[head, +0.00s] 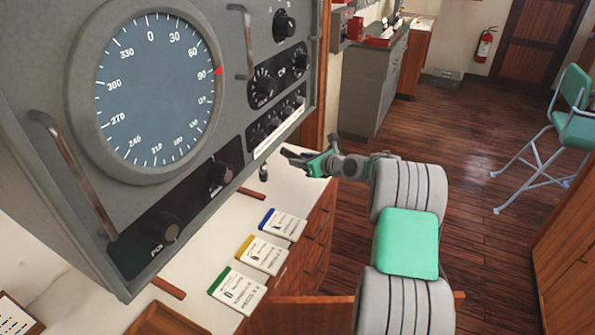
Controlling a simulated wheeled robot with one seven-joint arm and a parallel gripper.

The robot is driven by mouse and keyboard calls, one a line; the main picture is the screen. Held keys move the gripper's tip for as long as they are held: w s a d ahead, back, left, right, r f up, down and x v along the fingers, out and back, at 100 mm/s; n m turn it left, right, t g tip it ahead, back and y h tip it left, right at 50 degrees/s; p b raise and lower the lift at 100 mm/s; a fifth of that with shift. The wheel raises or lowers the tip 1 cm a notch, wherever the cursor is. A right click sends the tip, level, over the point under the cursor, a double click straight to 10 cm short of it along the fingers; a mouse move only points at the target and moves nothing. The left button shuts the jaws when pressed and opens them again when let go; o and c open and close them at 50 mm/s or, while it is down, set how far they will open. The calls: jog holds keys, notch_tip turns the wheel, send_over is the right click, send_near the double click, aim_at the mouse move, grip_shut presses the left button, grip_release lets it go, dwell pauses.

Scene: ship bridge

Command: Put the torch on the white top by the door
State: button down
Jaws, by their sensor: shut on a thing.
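My gripper (294,158) reaches left from my arm, in front of the lower right corner of the grey instrument panel and above the white desk top. It is shut on a small dark thing, seemingly the torch; the fingers hide most of it and its shape is hard to make out. The white top by the door (418,21) is on a brown wooden cabinet at the back, left of the brown door (540,42). It is far from my gripper, and only part of it shows.
The radar-like panel (225,95) overhangs the desk (205,290) close by. Several labelled booklets (262,255) lie there, and a small dark object (263,173) is near the gripper. A grey counter (372,75) stands before the white top. A green chair (575,125) is right; the floor between is clear.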

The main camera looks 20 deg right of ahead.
send_over(301, 178)
notch_tip(301, 178, down, 5)
jog(key=shift+a+f, duration=0.1)
jog(key=shift+f, duration=0.1)
notch_tip(301, 178, down, 3)
jog(key=shift+r+p, duration=0.1)
jog(key=shift+p, duration=0.65)
jog(key=c, duration=1.4)
grip_release()
jog(key=shift+s+f, duration=0.1)
jog(key=shift+f, duration=0.15)
jog(key=o, duration=0.5)
jog(key=shift+r, duration=0.1)
